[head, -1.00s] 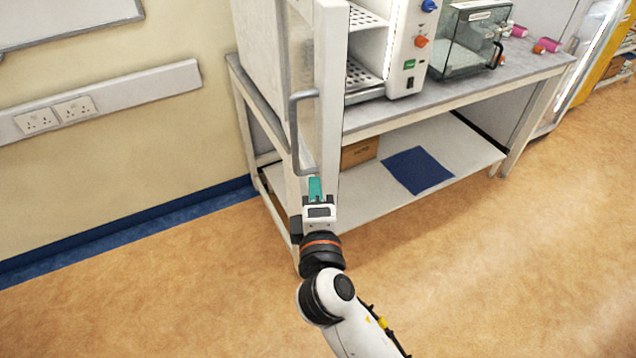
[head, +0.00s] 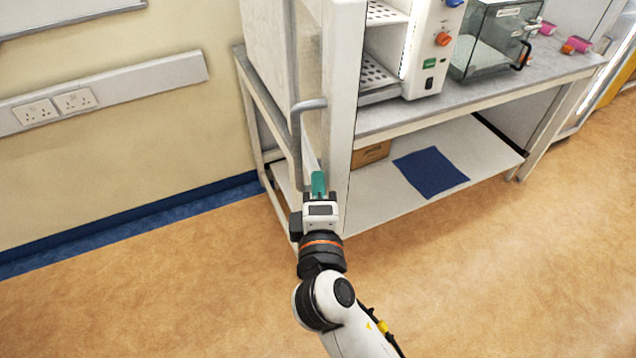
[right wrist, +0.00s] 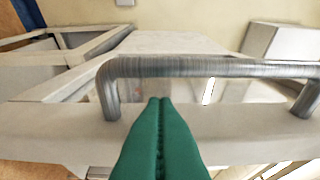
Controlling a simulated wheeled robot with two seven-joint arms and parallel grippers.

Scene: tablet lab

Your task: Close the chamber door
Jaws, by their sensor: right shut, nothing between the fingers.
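The chamber door (head: 343,105) stands open toward me, seen nearly edge-on in the head view. Its grey bar handle (head: 295,140) is on the left face. The chamber (head: 264,45) is behind it on the bench, with perforated shelves (head: 376,72) showing inside. My right gripper (head: 318,182) is shut and empty, its green fingers at the lower part of the door by the handle's lower end. In the right wrist view the shut fingers (right wrist: 160,105) point at the door, and the handle (right wrist: 205,67) crosses just beyond their tips. Whether they touch is unclear. My left gripper is not in view.
A grey bench (head: 480,107) carries the chamber and a glass-sided box (head: 492,40). A lower shelf (head: 400,200) holds a blue mat (head: 430,171) and a cardboard box (head: 371,154). Wall sockets (head: 55,105) are at left. The floor in front is clear.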

